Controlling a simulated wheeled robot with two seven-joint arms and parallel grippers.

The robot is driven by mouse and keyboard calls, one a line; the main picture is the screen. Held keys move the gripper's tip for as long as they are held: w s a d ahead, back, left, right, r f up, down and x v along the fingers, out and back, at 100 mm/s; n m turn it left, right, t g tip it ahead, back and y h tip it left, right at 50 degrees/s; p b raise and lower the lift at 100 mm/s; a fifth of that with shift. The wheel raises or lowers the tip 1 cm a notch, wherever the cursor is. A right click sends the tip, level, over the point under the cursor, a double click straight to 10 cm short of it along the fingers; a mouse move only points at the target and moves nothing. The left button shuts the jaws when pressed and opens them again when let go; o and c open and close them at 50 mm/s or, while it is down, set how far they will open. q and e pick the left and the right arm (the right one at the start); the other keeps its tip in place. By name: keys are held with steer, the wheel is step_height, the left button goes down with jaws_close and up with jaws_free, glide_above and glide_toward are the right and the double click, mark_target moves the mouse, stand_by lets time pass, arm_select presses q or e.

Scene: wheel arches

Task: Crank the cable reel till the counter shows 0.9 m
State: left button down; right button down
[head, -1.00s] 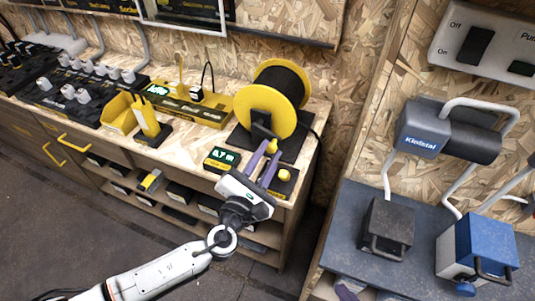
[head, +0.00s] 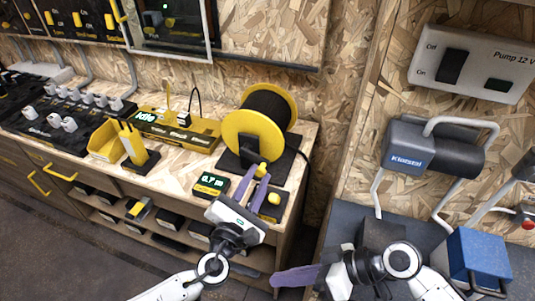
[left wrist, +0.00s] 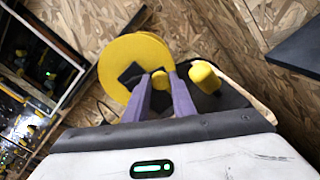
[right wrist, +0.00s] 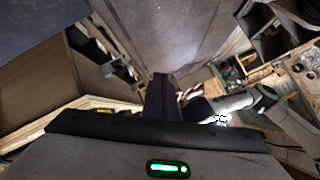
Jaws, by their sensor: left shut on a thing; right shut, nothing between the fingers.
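The cable reel (head: 262,125) has yellow flanges and a dark wound core, and stands on a black base on the wooden bench. The counter (head: 210,183) in front of it seems to read 0.7 m in green. My left gripper (head: 263,172) is shut on the yellow crank knob (head: 261,168) at the reel's front. In the left wrist view the knob (left wrist: 160,79) shows between the purple fingers, with the reel flange (left wrist: 125,62) behind. My right gripper (head: 276,279) is shut and empty, low in front of the bench; its fingers (right wrist: 160,80) also show in the right wrist view.
A second yellow knob (head: 274,198) sits on a dark box right of the counter. A yellow bin (head: 103,143) and a yellow-black stand (head: 137,152) are to the left. A blue box (head: 478,255) and a grey Kielstal unit (head: 408,150) are at right.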

step_height(320, 180, up, 6)
steer(key=w+r+n+g+y, duration=0.1)
steer(key=w+g, duration=0.1)
step_height(320, 180, up, 17)
steer(key=n+t+h, duration=0.3)
steer(key=n+h, duration=0.1)
steer(key=h, duration=0.4)
glide_above(264, 164)
steer(key=s+d, duration=0.2)
steer(key=d, duration=0.3)
steer(key=x, duration=0.9)
steer(key=s+x, duration=0.1)
steer(key=x, duration=0.3)
steer(key=shift+w+d+f, duration=0.1)
steer(key=shift+d+f, duration=0.05)
steer(key=shift+f, duration=0.25)
arm_select(q)
steer(key=shift+d, duration=0.1)
arm_select(e)
steer(key=shift+f, duration=0.55)
arm_select(q)
steer(key=shift+s+r, duration=0.1)
arm_select(e)
steer(key=shift+f, duration=0.1)
